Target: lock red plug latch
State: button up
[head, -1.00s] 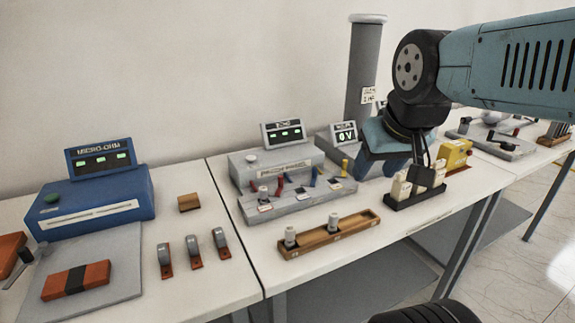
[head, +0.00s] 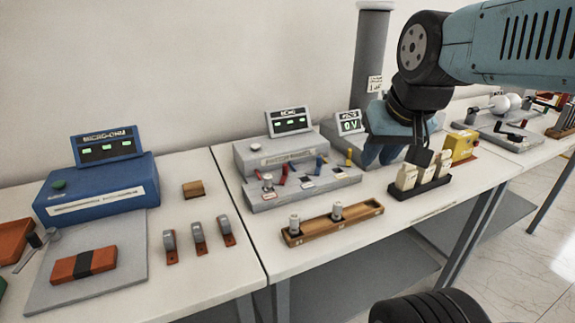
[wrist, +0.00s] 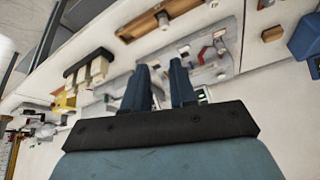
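A grey panel unit (head: 310,185) stands on the middle table, with small red, blue and yellow plugs or levers on its front ledge. One red plug-like piece (head: 284,168) is on its left half; a latch cannot be made out at this size. In the wrist view the same unit (wrist: 195,75) shows upside down beyond my fingers, with a red-edged piece (wrist: 219,33). My gripper (wrist: 159,64) is open, with two blue fingers apart and nothing between them. In the head view my gripper (head: 378,156) hangs above the table, right of the panel unit, apart from it.
A wooden tray (head: 312,230) with two grey-white posts lies in front of the unit. A black rack of cream blocks (head: 418,188) and a yellow box (head: 462,147) stand to the right. A blue micro-ohm meter (head: 100,190) is at left. A grey column (head: 372,50) rises behind.

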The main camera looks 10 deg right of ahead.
jog(key=w+m, duration=0.1)
jog(key=w+m+g+y, duration=0.1)
jog(key=w, duration=0.1)
jog(key=w+a+f+m, duration=0.1)
jog(key=shift+w+g+y, duration=0.25)
jog(key=shift+g+y, duration=0.05)
grip_shut()
jog(key=w+d+f+m+y, duration=0.1)
jog(key=w+f+m+y, duration=0.1)
jog(key=w+m, duration=0.3)
jog(key=w+d+f+m+g+y, duration=0.1)
jog(key=w+f+m+y, duration=0.2)
jog(key=w, duration=0.7)
jog(key=w+d+f+m+y, duration=0.1)
jog(key=w+f+m+y, duration=0.1)
jog(key=w+f+m, duration=0.3)
jog(key=shift+w+d+f+m+y, duration=0.35)
jog(key=shift+w+m, duration=1.05)
jog(key=shift+m, duration=0.5)
